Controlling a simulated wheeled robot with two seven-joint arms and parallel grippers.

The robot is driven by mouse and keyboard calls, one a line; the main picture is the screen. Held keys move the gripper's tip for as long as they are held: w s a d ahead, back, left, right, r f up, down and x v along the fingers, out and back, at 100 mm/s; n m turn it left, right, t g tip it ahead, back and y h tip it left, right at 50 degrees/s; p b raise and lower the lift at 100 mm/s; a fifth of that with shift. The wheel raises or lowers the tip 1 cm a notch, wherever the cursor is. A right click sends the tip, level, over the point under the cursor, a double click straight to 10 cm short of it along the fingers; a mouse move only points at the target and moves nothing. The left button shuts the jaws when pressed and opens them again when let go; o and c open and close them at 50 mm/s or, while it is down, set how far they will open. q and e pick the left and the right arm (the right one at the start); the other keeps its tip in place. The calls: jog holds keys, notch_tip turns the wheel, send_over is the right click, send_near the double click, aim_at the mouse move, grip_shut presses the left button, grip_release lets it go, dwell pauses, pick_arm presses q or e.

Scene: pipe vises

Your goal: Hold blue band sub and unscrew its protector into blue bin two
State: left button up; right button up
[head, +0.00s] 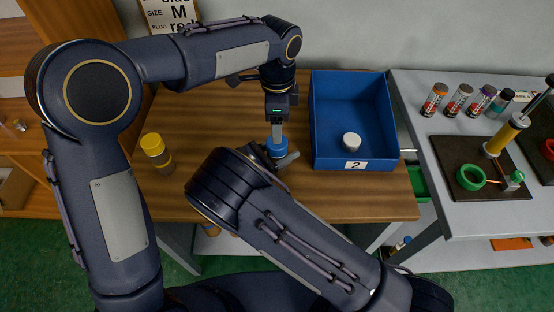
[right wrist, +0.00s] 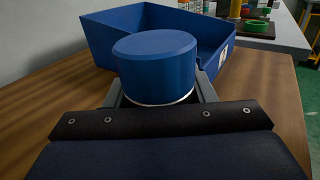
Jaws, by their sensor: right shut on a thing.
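The blue band sub (head: 277,147) stands on the wooden table, its blue round top facing up. In the right wrist view it shows large as a blue cylinder (right wrist: 155,70) with a pale rim at its lower edge. My left gripper (head: 278,130) points down just above the sub in the head view. Its jaw gap and any contact are unclear. Blue bin two (head: 322,120) stands right of the sub, labelled 2, with a white round cap in it (head: 351,142).
A yellow-topped piece (head: 155,150) stands at the table's left. A grey table (head: 430,180) at the right holds several banded cylinders and a dark board (head: 475,185) with a green ring. My right forearm covers the table's front. Wood between yellow piece and sub is partly clear.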

aim_at(277, 158)
jog(key=c, duration=0.5)
grip_shut()
pick_arm(q)
jog(key=m, duration=0.5)
jog(key=shift+f+m, duration=0.1)
jog(key=shift+m, duration=0.2)
jog(key=m, duration=0.5)
jog(key=shift+s, duration=0.1)
jog(key=m, duration=1.1)
jog(key=shift+f+m, duration=0.35)
jog(key=shift+m, duration=0.15)
jog(key=shift+f, duration=3.55)
